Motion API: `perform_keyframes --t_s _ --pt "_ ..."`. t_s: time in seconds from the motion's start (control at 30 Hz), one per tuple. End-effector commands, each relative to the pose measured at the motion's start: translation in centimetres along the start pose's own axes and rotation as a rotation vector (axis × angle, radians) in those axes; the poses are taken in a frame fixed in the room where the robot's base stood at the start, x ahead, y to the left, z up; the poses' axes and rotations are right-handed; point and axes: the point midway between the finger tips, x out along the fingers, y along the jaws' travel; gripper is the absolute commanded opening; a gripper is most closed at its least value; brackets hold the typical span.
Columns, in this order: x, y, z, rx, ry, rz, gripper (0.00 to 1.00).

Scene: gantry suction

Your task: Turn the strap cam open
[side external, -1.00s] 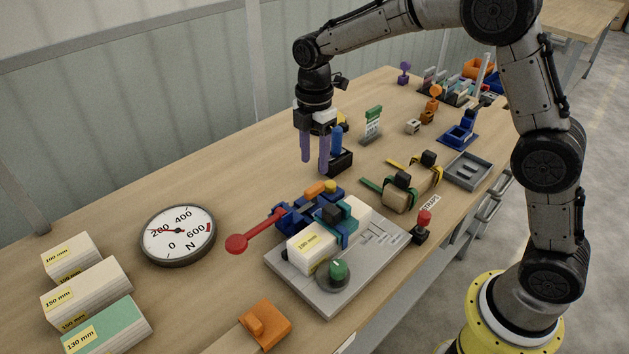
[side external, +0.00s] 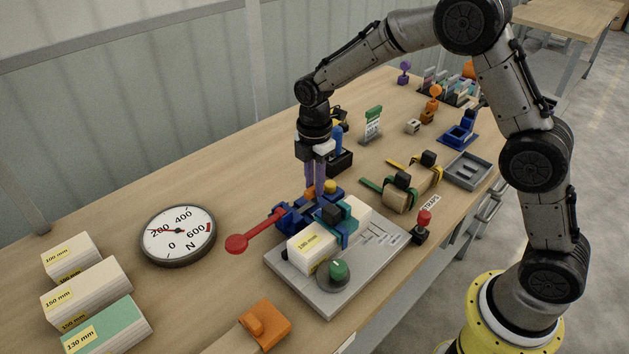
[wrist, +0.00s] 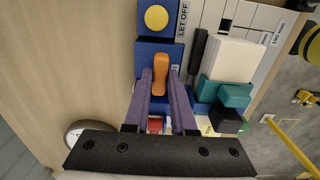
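An orange lever (wrist: 160,74) stands on a blue block of the clamp fixture (side external: 293,216); in the side view its end (side external: 309,192) shows beside my fingers. I take it as the strap cam. My gripper (wrist: 161,76) points down over it, with one purple finger on each side. The fingers look open, with narrow gaps beside the lever. A yellow button (wrist: 156,18) sits on the blue block by a "LET OFF" label (wrist: 183,18). A teal strap piece with a black knob (side external: 331,214) crosses the white block (side external: 312,245).
A round gauge (side external: 178,235) and block stacks (side external: 86,290) are at left. A strapped wooden block (side external: 402,195) and a red-topped post (side external: 422,226) stand to the right.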

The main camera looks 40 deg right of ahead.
Motion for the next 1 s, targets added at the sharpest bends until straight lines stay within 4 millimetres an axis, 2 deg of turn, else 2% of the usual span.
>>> perform_keyframes --t_s 0.03,0.1,0.57,0.77,1.0 --pt "-0.02 0.01 0.0 0.0 0.0 0.0 0.13" --pt "-0.02 0.01 0.0 0.0 0.0 0.0 0.0" --pt "-0.07 0.02 -0.01 0.029 0.0 0.001 0.0" --pt "-0.1 0.01 -0.01 0.125 0.0 0.001 0.0" --pt "-0.12 0.02 -0.03 0.326 0.001 0.002 0.0"
